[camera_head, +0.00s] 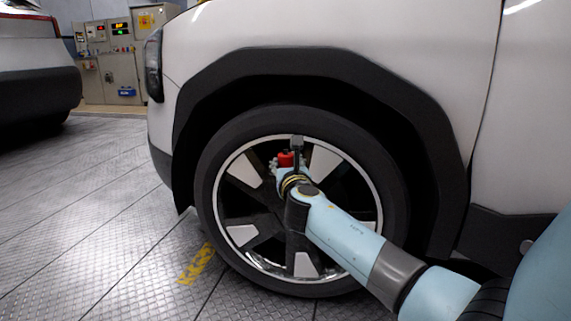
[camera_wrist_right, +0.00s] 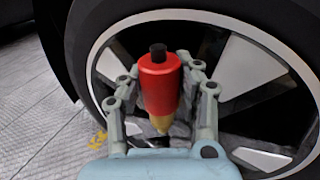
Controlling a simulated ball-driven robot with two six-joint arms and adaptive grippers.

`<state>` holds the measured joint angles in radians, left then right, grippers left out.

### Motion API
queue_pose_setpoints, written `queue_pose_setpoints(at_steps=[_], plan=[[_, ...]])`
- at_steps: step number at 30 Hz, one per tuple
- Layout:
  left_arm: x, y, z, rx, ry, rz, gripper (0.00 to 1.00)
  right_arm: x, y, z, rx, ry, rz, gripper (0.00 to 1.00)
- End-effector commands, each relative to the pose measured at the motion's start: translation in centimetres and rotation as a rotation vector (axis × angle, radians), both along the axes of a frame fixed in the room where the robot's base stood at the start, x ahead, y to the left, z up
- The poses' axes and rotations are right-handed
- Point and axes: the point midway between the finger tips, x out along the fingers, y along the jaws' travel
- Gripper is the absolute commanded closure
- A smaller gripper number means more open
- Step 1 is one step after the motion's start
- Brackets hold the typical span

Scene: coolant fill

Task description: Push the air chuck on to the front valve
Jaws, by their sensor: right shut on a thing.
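My right gripper (camera_head: 284,164) is in front of the upper part of the front wheel (camera_head: 205,190), shut on the red air chuck (camera_head: 285,159). In the right wrist view the air chuck (camera_wrist_right: 160,85) is a red cylinder with a black tip and a brass-coloured lower part. It stands between the two fingers of my right gripper (camera_wrist_right: 160,95). The wheel rim and tyre (camera_wrist_right: 95,40) are behind it. I cannot make out the front valve, nor whether the chuck touches it. My left gripper is not in view.
The white car's dark wheel arch (camera_head: 300,62) curves over the tyre. Another car (camera_head: 38,55) stands at the far left. A control cabinet (camera_head: 108,60) is at the back. The patterned metal floor (camera_head: 90,200) on the left is clear, with a yellow marking (camera_head: 197,262) beside the tyre.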

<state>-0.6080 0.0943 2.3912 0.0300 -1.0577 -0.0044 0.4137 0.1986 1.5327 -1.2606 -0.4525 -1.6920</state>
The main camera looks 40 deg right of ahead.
Motion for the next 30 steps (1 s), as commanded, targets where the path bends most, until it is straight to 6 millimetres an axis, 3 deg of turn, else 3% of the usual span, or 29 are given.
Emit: queue_pose_setpoints(at_steps=[1,7,17,20,30], plan=[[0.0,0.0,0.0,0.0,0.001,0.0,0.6,0.0,0.0,-0.1,0.001,0.002,0.0,0.65],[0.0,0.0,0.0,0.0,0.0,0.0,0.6,0.0,0.0,-0.1,0.0,0.001,0.0,0.4],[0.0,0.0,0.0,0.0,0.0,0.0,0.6,-0.5,0.2,-0.2,0.0,0.003,0.0,0.4],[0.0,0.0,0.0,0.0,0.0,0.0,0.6,-1.7,0.9,-0.2,0.0,0.003,0.001,0.4],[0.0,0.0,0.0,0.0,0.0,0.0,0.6,-8.3,4.1,-0.2,0.002,0.004,0.0,0.4]])
